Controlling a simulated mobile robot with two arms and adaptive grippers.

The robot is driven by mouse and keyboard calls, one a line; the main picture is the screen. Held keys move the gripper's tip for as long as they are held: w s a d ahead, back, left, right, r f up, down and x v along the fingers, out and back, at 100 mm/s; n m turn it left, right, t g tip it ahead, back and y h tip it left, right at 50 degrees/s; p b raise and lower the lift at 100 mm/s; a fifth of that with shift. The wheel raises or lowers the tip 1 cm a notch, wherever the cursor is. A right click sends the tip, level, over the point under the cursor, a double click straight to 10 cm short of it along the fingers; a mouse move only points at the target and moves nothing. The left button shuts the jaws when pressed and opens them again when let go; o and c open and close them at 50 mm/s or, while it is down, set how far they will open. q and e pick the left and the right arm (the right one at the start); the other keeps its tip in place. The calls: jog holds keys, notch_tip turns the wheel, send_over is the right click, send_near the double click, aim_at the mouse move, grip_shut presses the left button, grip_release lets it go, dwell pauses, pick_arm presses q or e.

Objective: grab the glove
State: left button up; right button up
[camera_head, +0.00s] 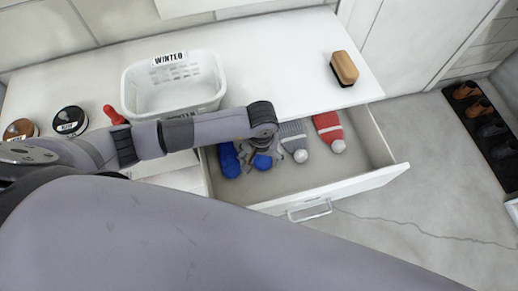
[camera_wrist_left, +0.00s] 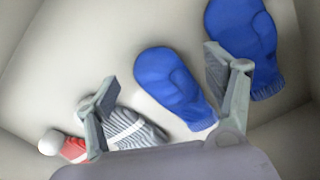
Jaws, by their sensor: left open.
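Two blue knitted gloves, shaped like mittens, lie in the open drawer. One glove (camera_head: 229,160) is at the drawer's left side; it shows at the upper right of the left wrist view (camera_wrist_left: 243,40), beyond one finger. The other glove (camera_head: 262,162) is partly hidden under my left gripper (camera_head: 260,150) in the head view. In the left wrist view that second glove (camera_wrist_left: 172,82) lies between the spread fingers of my left gripper (camera_wrist_left: 160,70). The gripper is open and empty above the drawer. My right gripper is not in view.
A grey striped hat (camera_head: 293,137) and a red hat (camera_head: 327,125) lie right of the gloves in the drawer (camera_head: 372,180). On the top stand a white WINTER basket (camera_head: 150,100), a brush (camera_head: 344,68) and small round tins (camera_head: 70,121).

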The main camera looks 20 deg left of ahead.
aim_at(261, 163)
pick_arm(q)
notch_tip(261, 163, down, 3)
jog(key=shift+f+b, duration=0.1)
jog(key=shift+b, duration=0.55)
jog(key=c, duration=1.2)
